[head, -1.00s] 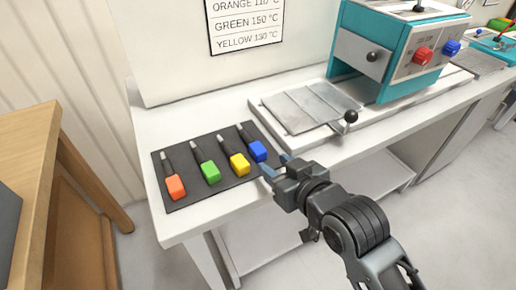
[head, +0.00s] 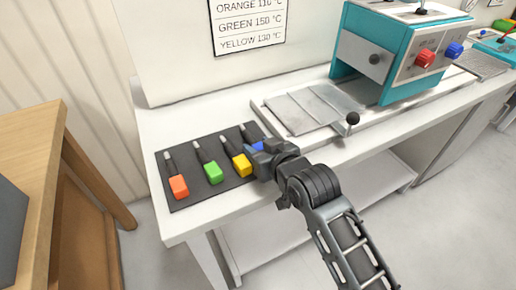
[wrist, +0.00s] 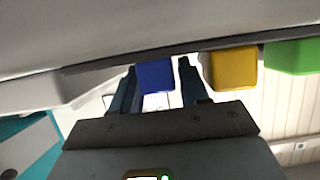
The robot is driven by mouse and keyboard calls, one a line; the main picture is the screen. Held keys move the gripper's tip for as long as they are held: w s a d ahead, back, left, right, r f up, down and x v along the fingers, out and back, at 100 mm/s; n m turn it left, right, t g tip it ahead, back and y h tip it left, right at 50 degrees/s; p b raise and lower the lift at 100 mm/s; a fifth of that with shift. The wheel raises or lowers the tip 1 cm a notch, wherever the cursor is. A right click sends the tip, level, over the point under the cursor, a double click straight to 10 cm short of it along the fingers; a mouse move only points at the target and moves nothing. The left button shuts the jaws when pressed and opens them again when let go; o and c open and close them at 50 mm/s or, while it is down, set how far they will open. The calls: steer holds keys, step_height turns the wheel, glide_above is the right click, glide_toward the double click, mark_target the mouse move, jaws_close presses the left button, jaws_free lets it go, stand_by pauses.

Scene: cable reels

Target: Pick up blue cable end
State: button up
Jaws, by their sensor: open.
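The blue cable end (head: 258,146) lies at the right end of a dark mat (head: 187,203) and is partly hidden by my gripper in the head view. Its dark cable (head: 246,132) runs toward the back. My gripper (head: 257,152) is open, right over or beside the blue block. In the wrist view the blue block (wrist: 156,76) appears between the two open fingers (wrist: 160,90), nearer the left one. I cannot tell whether a finger touches it.
Yellow (head: 242,165), green (head: 213,172) and orange (head: 179,187) cable ends lie to the left on the mat, the yellow one close to my gripper. A teal machine (head: 390,52) with a metal plate and black-knobbed lever (head: 352,119) stands to the right on the white bench (head: 190,226).

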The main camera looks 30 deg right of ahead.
steer(key=shift+c, duration=0.4)
steer(key=c, duration=0.7)
steer(key=shift+r, duration=0.1)
